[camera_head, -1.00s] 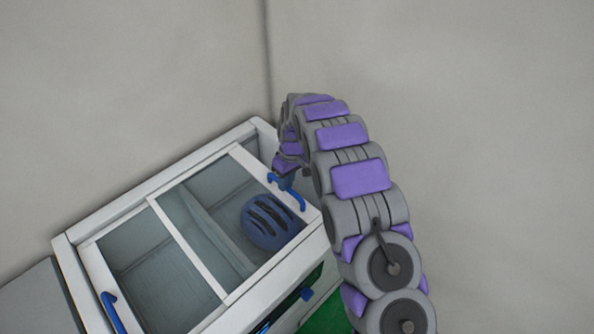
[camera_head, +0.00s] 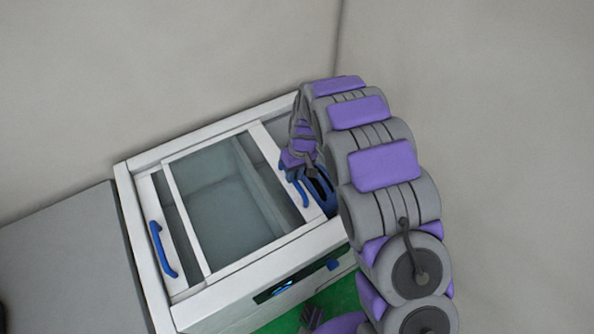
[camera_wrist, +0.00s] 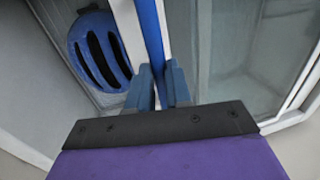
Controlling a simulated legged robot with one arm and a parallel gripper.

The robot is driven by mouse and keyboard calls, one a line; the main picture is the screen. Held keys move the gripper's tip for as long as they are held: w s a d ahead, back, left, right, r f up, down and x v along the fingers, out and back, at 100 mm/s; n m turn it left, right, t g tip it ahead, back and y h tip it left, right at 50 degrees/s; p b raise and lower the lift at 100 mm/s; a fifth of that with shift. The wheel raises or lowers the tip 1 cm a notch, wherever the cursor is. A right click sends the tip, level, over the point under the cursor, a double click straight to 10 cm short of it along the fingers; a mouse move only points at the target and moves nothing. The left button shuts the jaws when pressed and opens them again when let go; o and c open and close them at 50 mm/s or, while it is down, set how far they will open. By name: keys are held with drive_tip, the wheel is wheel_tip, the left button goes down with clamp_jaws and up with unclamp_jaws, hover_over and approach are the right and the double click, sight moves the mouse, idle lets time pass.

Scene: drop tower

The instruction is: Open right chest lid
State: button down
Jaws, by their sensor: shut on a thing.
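The white chest (camera_head: 250,258) has two sliding glass lids in its top. The right lid (camera_head: 220,190) lies over much of the left lid, leaving a gap at the chest's right end. Its blue handle (camera_head: 299,194) stands on its right frame bar and also shows in the wrist view (camera_wrist: 150,30). My gripper (camera_wrist: 160,78) is shut on this handle, one finger on each side. In the head view the gripper (camera_head: 291,168) is partly hidden by my arm. The left lid's blue handle (camera_head: 162,250) is at the left end.
A blue slotted helmet (camera_wrist: 97,50) lies inside the chest beside the lid's edge, under the open gap. A grey surface (camera_head: 60,255) adjoins the chest on the left. Plain walls stand behind and to the right. The floor in front is green (camera_head: 340,297).

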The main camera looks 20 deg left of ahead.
drive_tip(key=c, duration=1.1)
unclamp_jaws()
drive_tip(key=shift+o, duration=0.2)
wheel_tip(320, 180, up, 17)
drive_tip(key=w+d+p, duration=0.2)
drive_tip(key=shift+w, duration=0.4)
